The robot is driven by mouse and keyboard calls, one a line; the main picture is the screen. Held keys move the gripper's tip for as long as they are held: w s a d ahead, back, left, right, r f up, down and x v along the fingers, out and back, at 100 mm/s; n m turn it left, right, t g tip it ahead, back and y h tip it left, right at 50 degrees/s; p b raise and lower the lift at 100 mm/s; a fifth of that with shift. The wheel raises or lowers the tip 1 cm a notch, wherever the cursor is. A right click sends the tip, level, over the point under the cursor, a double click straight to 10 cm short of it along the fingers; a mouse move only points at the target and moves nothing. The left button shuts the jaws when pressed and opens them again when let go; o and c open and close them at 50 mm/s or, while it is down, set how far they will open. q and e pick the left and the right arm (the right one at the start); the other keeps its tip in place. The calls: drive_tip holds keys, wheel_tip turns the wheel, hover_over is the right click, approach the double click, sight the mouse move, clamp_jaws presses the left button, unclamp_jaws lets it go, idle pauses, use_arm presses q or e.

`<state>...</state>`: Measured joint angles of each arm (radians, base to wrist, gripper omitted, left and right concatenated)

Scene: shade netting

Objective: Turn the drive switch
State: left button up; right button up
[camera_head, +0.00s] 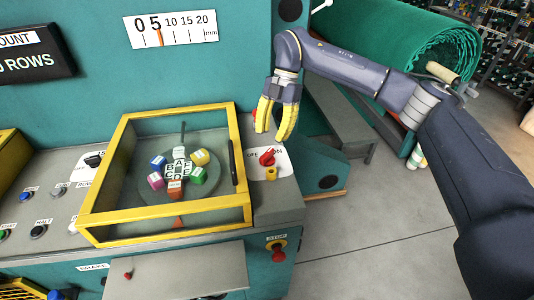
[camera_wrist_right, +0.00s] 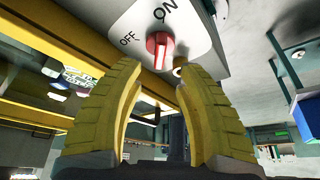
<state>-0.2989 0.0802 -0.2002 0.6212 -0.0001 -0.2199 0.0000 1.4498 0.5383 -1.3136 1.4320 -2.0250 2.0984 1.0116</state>
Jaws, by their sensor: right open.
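The red drive switch (camera_head: 267,157) sits on a white plate marked OFF and ON, to the right of the yellow-framed box on the console. It also shows in the right wrist view (camera_wrist_right: 158,50), with OFF on one side and ON above it. My right gripper (camera_head: 274,136) comes in from the right and hangs just above and behind the switch, fingers pointing down. In the right wrist view its yellow fingers (camera_wrist_right: 159,75) are apart with nothing between them, and the switch lies beyond their tips. I cannot tell from the view that they touch it. My left gripper is not in view.
The yellow-framed clear box (camera_head: 245,217) holding coloured blocks stands left of the switch. A small yellow part (camera_head: 271,174) sits in front of the switch. A red STOP button (camera_head: 278,252) is on the console front. Green netting (camera_head: 420,40) is rolled behind my right arm.

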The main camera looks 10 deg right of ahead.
sight(267, 153)
drive_tip(key=shift+x, duration=3.45)
clamp_jaws()
